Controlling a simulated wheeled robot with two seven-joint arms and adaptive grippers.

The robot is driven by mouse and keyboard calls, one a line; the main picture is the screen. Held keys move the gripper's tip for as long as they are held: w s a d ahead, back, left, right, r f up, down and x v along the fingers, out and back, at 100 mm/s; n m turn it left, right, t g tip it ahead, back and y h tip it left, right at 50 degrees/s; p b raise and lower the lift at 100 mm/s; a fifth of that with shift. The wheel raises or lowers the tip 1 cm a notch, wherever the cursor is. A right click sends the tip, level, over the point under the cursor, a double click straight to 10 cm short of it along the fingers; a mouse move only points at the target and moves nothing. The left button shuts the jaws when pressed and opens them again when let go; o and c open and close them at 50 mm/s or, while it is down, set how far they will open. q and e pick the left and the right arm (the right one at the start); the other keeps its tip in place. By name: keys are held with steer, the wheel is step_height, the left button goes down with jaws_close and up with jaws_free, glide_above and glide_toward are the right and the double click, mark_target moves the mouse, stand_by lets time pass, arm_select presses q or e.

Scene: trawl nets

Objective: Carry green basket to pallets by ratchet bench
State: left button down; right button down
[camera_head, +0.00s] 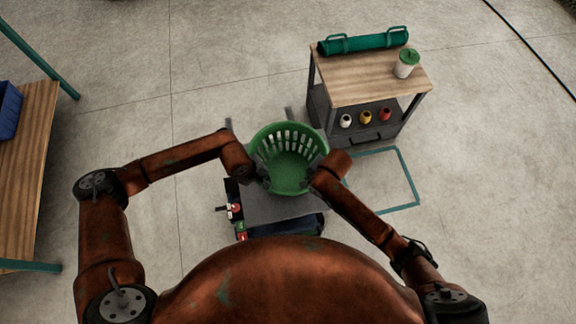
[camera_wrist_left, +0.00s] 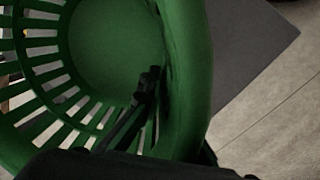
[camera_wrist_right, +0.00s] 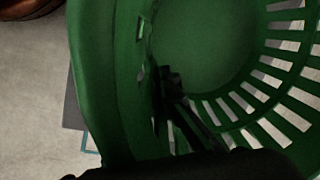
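The green basket (camera_head: 289,176), round with slotted walls, is upright and empty between my two arms in the head view. My left gripper (camera_head: 261,171) is at its left side; in the left wrist view its dark fingers (camera_wrist_left: 152,80) are closed at the basket wall (camera_wrist_left: 185,60), one inside. My right gripper (camera_head: 317,171) is at its right side; in the right wrist view its fingers (camera_wrist_right: 167,80) pinch the wall (camera_wrist_right: 100,70) likewise. The outer fingers are hidden by the wall. I see no pallets clearly.
A wood-topped bench (camera_head: 372,82) stands ahead right, with a green roll (camera_head: 362,42), a lidded cup (camera_head: 406,64) and small spools below. A teal outline (camera_head: 416,186) marks the floor beside it. A wooden table (camera_head: 30,160) with a blue bin (camera_head: 8,110) is at left. Floor ahead left is clear.

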arm_select(q)
steer(key=shift+r, duration=0.1)
arm_select(e)
steer(key=shift+r, duration=0.1)
